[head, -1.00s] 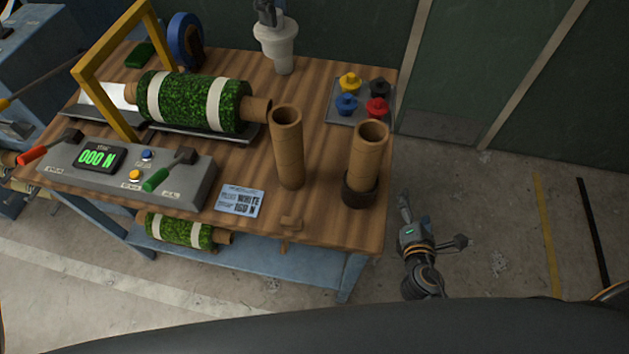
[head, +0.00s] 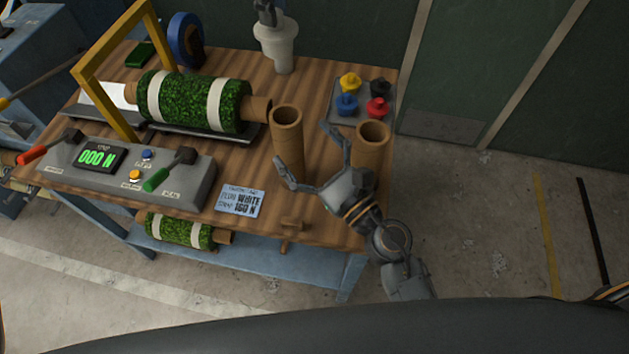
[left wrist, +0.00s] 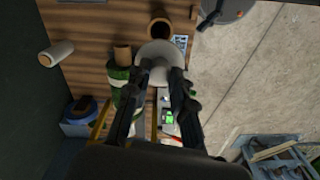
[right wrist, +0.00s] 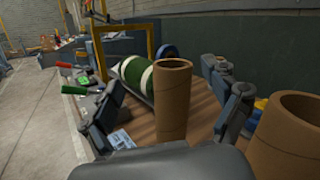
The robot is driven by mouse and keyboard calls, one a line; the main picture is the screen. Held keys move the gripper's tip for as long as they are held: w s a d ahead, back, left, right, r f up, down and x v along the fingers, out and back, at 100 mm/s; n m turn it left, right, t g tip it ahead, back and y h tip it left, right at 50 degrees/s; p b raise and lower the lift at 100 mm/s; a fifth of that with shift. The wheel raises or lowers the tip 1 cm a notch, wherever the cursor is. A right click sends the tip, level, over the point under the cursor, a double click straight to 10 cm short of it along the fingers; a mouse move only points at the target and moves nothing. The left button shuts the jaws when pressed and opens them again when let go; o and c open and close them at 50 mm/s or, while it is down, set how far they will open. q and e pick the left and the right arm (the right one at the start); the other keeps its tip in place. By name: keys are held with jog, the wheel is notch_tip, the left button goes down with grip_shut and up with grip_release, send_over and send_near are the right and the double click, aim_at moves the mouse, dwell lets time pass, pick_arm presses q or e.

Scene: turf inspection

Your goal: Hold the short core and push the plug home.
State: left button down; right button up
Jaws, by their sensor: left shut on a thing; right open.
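My left gripper (head: 266,14) is shut on the white plug (head: 276,38), a stepped piece with a wide flange, held in the air. The left wrist view shows its flange (left wrist: 152,57) between the fingers. Two brown cardboard cores stand upright on the table: a left core (head: 288,140) and a right core (head: 370,150). I cannot tell for certain which is the short one. My right gripper (head: 308,160) is open and empty. In the right wrist view the left core (right wrist: 172,105) appears between its fingers; it does not grip it. The right core's foot is hidden by my gripper.
A tray (head: 360,119) with several coloured knobs stands behind the right core. A green turf roll (head: 193,99) lies under a yellow frame (head: 80,72). A console (head: 190,180) reads 000 N.

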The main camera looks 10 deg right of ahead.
aim_at(294, 152)
notch_tip(294, 152, down, 9)
jog(key=s+d+m+h, duration=0.1)
jog(key=s+m+h, duration=0.2)
jog(key=m+h, duration=0.15)
jog(key=shift+m+y, duration=0.25)
jog(key=shift+m, duration=0.1)
jog(key=x, duration=1.2)
jog(key=shift+w+d, duration=0.2)
jog(key=shift+d, duration=0.05)
jog(key=c, duration=1.5)
